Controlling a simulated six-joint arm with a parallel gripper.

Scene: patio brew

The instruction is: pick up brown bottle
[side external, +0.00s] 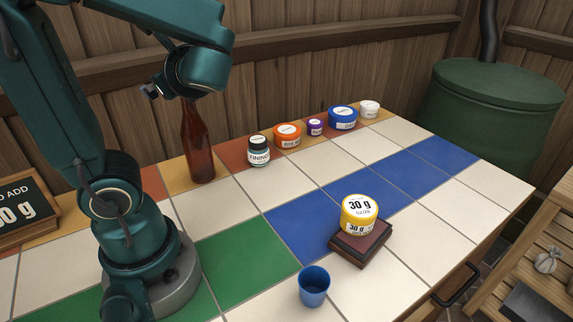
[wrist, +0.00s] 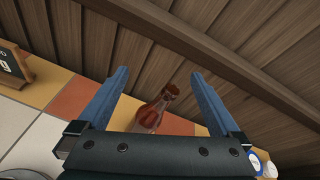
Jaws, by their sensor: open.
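The brown bottle (side external: 198,150) stands upright on the tiled table near the back wall, on a yellow tile. Its top is hidden behind my arm's end in the side view. My gripper (side external: 148,91) is at the height of the bottle's top, with only a small part of it showing there. In the wrist view the two blue fingers of my gripper (wrist: 160,85) are spread wide apart. The bottle (wrist: 152,117) shows between them, neck and shoulder visible, its lower part hidden behind the gripper body. I see no finger touching it.
A yellow jar (side external: 360,214) sits on a dark block (side external: 361,246). A blue cup (side external: 314,287) stands at the front. A small chalkboard (side external: 27,212) is at left. The middle tiles are clear.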

